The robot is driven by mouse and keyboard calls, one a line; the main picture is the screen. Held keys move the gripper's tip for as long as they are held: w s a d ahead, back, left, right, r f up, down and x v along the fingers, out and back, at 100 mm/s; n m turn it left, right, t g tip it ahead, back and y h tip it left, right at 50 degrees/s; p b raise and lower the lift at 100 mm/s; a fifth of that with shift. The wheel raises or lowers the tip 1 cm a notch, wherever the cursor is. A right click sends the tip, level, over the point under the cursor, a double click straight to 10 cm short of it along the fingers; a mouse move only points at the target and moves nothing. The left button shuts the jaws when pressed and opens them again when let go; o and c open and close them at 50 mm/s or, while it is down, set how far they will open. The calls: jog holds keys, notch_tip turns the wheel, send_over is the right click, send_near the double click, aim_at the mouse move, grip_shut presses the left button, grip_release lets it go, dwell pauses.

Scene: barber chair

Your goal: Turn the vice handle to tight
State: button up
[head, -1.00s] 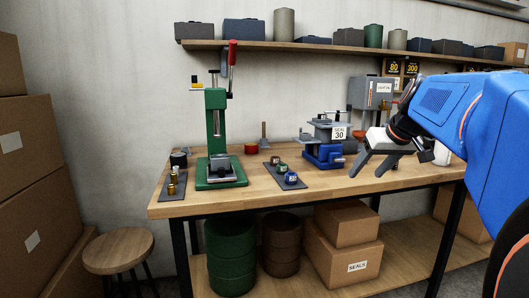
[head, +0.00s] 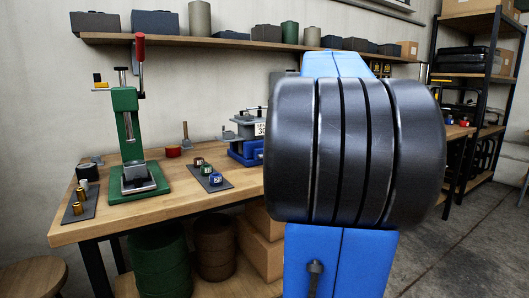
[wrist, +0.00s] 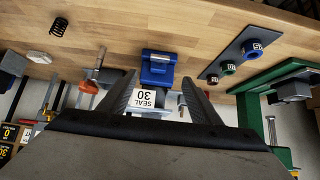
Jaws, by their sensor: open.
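The blue vice (head: 243,151) with its grey upper part and a "SEAL 30" card stands on the wooden bench, partly covered by my arm in the head view. In the wrist view, which is upside down, the blue vice base (wrist: 158,66) and the card (wrist: 148,99) show between my fingers. My gripper (wrist: 157,80) is open with nothing between its fingertips that it touches, as far as I can tell. It is hidden behind my arm in the head view. I cannot make out the vice handle clearly or its turn.
A green press (head: 131,140) with a red-topped lever stands left on the bench. A dark mat (head: 222,184) with several coloured rings lies between press and vice. Another mat (head: 72,215) holds brass pieces. A spring (wrist: 57,25) lies on the bench in the wrist view.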

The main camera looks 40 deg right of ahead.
jog(key=x, duration=1.2)
jog(key=shift+w+f, duration=0.15)
jog(key=shift+f, duration=0.1)
jog(key=c, duration=1)
jog(key=shift+c, duration=0.2)
jog(key=shift+d, duration=0.1)
